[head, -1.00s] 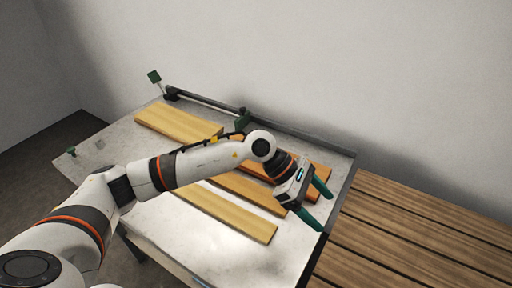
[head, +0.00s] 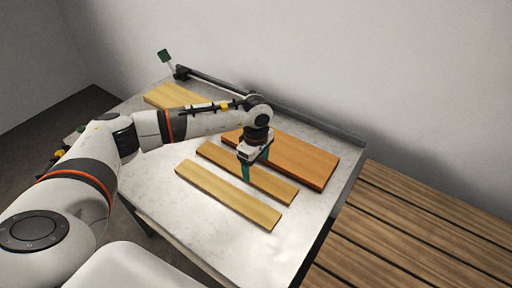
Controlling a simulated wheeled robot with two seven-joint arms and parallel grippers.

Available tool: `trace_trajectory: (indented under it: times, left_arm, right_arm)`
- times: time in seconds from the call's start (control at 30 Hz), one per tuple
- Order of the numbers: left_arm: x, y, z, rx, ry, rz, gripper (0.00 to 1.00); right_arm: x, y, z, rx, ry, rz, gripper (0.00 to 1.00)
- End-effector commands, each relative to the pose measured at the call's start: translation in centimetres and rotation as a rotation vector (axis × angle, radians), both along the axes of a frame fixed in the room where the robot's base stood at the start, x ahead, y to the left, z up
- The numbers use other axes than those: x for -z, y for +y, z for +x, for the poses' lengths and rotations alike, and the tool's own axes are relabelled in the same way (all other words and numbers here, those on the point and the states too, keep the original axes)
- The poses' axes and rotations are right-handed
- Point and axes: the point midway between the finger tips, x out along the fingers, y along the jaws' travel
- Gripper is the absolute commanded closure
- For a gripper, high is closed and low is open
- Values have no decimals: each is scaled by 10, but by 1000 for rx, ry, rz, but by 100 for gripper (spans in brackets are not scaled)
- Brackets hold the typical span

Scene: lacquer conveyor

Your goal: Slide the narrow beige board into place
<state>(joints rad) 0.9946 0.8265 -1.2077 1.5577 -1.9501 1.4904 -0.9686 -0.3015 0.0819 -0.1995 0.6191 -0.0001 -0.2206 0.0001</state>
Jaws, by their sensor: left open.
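The narrow beige board (head: 228,195) lies flat on the grey table (head: 190,228), nearest the front, running from upper left to lower right. My left gripper (head: 256,168) points down with its teal fingers apart and nothing between them. It is over the narrow tan-brown board (head: 275,185) just behind the beige one. Whether the fingertips touch that board I cannot tell. My right gripper is not in view.
A wide orange board (head: 300,160) lies behind the tan-brown one. A wider yellow board (head: 170,96) lies at the back left, partly hidden by my arm. A dark rail (head: 300,122) edges the table's back. Slatted wood (head: 420,230) stands at right.

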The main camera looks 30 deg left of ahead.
Motion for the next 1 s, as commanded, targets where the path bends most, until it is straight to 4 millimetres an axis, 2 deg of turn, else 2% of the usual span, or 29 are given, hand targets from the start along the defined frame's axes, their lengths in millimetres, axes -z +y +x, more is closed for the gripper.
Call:
trace_trajectory:
  times: [0.1,0.3,0.63,0.67,0.9,1.0]
  left_arm:
    - [18,0,-1,1,3,0,20]
    - [36,0,0,-1,1,-1,20]
    - [40,0,0,0,0,-1,20]
    - [40,0,0,0,0,-1,23]
    - [40,0,0,0,-1,-2,63]
    - [39,0,0,0,-2,-2,76]
  right_arm:
    - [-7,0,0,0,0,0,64]
    - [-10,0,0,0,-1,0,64]
    - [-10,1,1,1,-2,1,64]
    - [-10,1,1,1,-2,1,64]
    - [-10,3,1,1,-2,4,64]
    - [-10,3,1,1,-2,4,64]
